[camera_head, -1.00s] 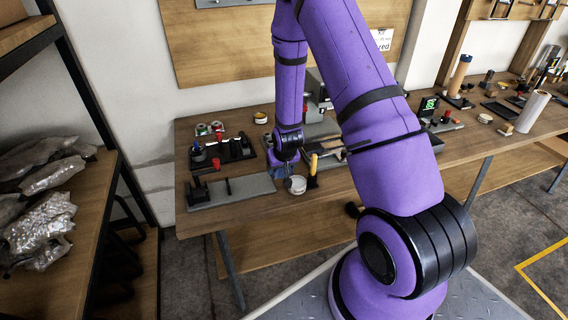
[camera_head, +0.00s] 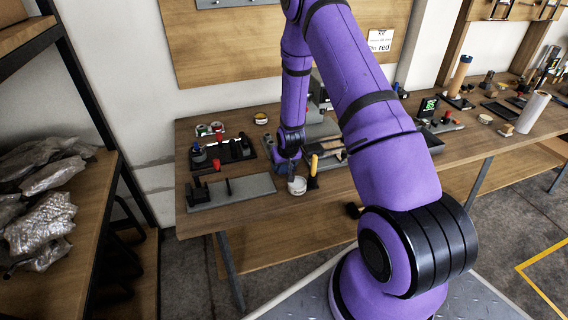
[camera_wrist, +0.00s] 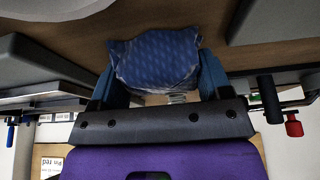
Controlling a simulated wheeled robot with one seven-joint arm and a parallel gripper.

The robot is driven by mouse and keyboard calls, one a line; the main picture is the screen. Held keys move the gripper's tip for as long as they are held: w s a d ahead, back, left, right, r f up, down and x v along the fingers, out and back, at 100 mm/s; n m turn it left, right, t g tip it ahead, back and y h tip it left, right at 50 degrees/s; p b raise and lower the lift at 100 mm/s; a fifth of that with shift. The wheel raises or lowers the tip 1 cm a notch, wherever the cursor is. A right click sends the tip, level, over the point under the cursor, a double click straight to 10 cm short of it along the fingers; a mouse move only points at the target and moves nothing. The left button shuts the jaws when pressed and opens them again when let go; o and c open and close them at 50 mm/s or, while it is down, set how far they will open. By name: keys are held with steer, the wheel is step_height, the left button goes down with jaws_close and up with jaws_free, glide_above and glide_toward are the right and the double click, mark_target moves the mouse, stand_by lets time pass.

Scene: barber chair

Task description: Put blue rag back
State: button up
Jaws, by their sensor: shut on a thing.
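The blue rag (camera_wrist: 158,58) is a bunched, patterned blue cloth in the wrist view. My gripper (camera_wrist: 158,75) is shut on it, with a blue finger at each side and the cloth bulging out beyond them. In the head view, my gripper (camera_head: 291,168) points down over the workbench (camera_head: 240,209), just behind a small white round container (camera_head: 297,186). The rag is too small and too covered by my arm to make out clearly there.
A yellow-handled tool (camera_head: 313,166) stands just right of my gripper. A black holder (camera_head: 222,153) and a grey tray (camera_head: 232,191) lie to the left. A white roll (camera_head: 532,111) stands at the far right. Bare bench shows in front of the white container.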

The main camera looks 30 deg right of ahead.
steer(key=shift+f, duration=0.15)
steer(key=o, duration=1.2)
